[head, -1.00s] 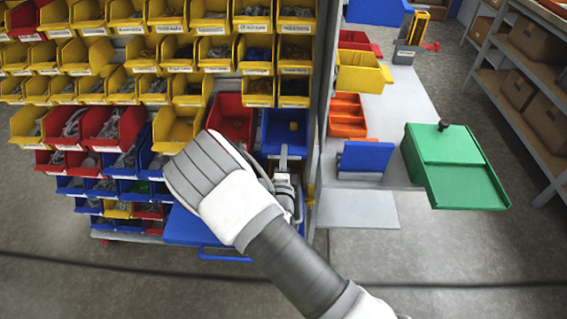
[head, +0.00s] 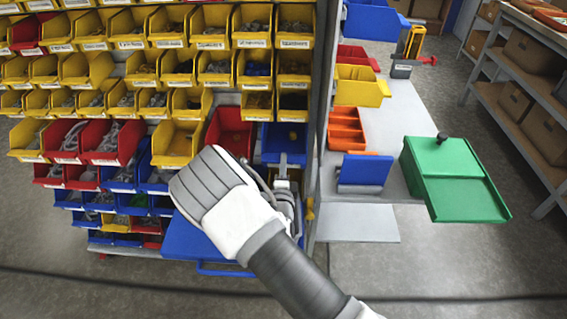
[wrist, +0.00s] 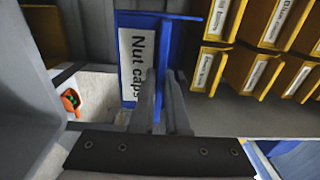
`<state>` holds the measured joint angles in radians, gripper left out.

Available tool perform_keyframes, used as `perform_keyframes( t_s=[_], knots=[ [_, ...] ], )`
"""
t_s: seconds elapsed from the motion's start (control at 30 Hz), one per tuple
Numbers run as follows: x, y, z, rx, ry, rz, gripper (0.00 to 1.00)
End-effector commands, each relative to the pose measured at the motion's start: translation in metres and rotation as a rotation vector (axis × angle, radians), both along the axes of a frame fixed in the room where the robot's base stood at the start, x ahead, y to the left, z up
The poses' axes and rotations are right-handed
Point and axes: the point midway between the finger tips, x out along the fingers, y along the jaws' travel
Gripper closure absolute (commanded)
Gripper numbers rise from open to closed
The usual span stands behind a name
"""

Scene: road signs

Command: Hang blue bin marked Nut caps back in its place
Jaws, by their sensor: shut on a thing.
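The blue bin marked Nut caps (head: 284,140) is at the right end of the rack, beside a red bin (head: 229,131). Its white label (wrist: 140,60) reads sideways in the wrist view. My gripper (head: 284,174) is shut on the bin's blue wall. In the wrist view, its two grey fingers (wrist: 162,110) pinch that wall. My arm and gripper hide part of the bin and the rack below. I cannot tell whether the bin's back touches the rack.
Rows of yellow bins (head: 250,72) hang above, with smaller blue and red bins at the lower left. A rack post (head: 322,110) stands close on the right. Beyond it, a grey shelf (head: 395,118) carries orange bins and a green box (head: 455,178).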

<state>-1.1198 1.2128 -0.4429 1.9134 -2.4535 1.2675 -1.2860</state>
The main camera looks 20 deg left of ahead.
Motion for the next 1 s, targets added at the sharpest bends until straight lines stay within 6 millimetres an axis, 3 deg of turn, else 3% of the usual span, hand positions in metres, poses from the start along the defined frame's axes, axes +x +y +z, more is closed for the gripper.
perform_keyframes(
  t_s=[1.0],
  knots=[
    [0.001,0.000,-0.009,0.001,-0.003,0.000,1.00]
  ],
)
